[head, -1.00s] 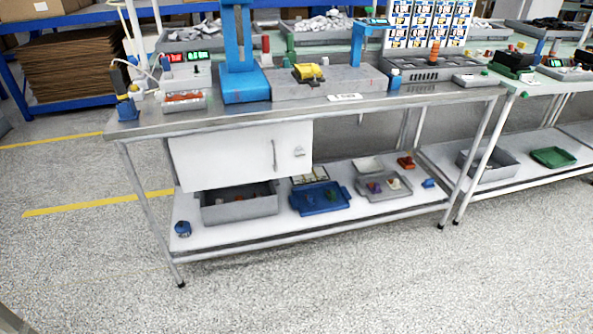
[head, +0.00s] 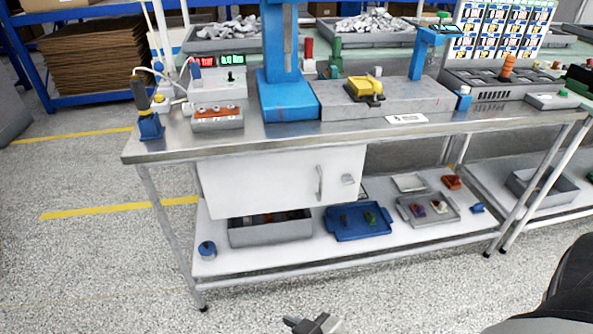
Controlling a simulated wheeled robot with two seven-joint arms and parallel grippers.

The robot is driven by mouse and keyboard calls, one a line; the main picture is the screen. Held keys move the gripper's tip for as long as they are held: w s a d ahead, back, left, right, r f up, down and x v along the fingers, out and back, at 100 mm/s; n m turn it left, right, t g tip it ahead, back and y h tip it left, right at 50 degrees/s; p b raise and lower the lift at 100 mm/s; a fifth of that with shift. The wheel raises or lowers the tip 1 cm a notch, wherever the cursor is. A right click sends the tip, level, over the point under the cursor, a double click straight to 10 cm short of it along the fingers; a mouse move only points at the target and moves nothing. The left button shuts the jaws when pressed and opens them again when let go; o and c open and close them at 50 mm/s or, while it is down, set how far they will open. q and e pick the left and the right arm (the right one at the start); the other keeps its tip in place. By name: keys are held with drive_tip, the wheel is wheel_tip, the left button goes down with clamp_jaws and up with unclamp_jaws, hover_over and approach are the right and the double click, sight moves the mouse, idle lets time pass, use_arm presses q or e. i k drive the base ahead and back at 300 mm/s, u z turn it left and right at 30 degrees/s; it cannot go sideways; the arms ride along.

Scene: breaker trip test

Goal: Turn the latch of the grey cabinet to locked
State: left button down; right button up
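The pale grey cabinet (head: 255,185) hangs under the left part of the workbench, its front door closed as far as I can see. A vertical bar handle (head: 319,183) is near the door's right side. The small latch (head: 347,180) sits right of the handle; it is too small to tell which way it is turned. A gripper (head: 312,325), apparently my right one, just enters at the bottom edge, well in front of and below the cabinet, touching nothing visible. Its fingers are mostly cut off, so its opening is unclear. My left gripper is out of view.
The steel workbench top (head: 220,140) overhangs the cabinet. Below, the lower shelf (head: 290,262) holds a grey bin (head: 270,234), a blue tray (head: 358,234) and a grey tray (head: 428,221). A bench leg (head: 172,240) stands left of the cabinet. The floor in front is clear.

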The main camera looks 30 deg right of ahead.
sight(347, 179)
drive_tip(key=z, duration=0.4)
drive_tip(key=i, duration=1)
drive_tip(key=z, duration=1)
